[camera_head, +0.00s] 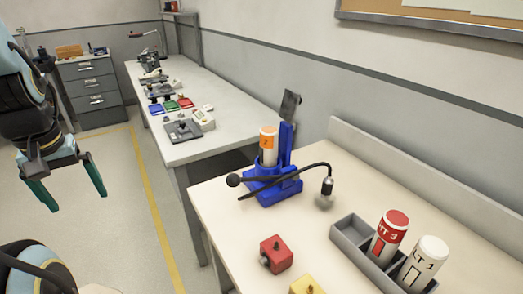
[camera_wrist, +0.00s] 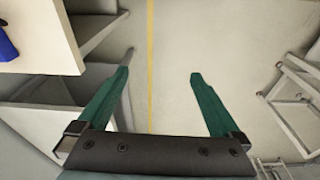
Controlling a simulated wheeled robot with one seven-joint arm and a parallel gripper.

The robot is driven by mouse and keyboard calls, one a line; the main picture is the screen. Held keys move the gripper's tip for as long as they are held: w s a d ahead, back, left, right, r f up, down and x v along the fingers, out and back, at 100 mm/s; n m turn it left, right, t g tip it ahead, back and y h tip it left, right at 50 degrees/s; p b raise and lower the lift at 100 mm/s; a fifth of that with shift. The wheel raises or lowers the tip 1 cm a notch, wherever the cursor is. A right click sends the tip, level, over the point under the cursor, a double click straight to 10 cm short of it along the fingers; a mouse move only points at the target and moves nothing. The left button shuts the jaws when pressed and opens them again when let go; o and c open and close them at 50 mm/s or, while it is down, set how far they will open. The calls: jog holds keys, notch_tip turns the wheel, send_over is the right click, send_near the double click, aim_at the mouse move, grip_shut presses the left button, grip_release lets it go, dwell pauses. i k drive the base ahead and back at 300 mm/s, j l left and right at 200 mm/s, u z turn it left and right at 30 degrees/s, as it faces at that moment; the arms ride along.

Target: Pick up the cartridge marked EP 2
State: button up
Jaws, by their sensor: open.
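A white cartridge with an orange band (camera_head: 268,146) stands upright in a blue fixture (camera_head: 283,185) on the near bench. Its mark is small; the digit looks like a 2, and I cannot read the letters. Its lower part is hidden in the fixture. My gripper (camera_head: 78,200) is open and empty at the left of the head view, over the floor and well left of the fixture. In the wrist view its two green fingers (camera_wrist: 161,68) are spread above bare floor. The cartridge does not show in the wrist view.
A grey tray (camera_head: 350,232) at the bench's right holds a red cartridge (camera_head: 388,236) and a white one marked LT 1 (camera_head: 421,264). A lamp on a bent black arm (camera_head: 327,187) is beside the fixture. Red (camera_head: 276,254) and yellow (camera_head: 305,286) blocks lie in front.

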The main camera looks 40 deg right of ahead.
aim_at(269, 135)
jog(key=i+j+z, duration=0.65)
jog(key=i+j, duration=0.15)
jog(key=l+z, duration=0.1)
jog(key=z, duration=0.35)
jog(key=i+l+z, duration=0.1)
jog(key=z, duration=0.35)
jog(key=i+l, duration=0.15)
jog(key=i, duration=0.1)
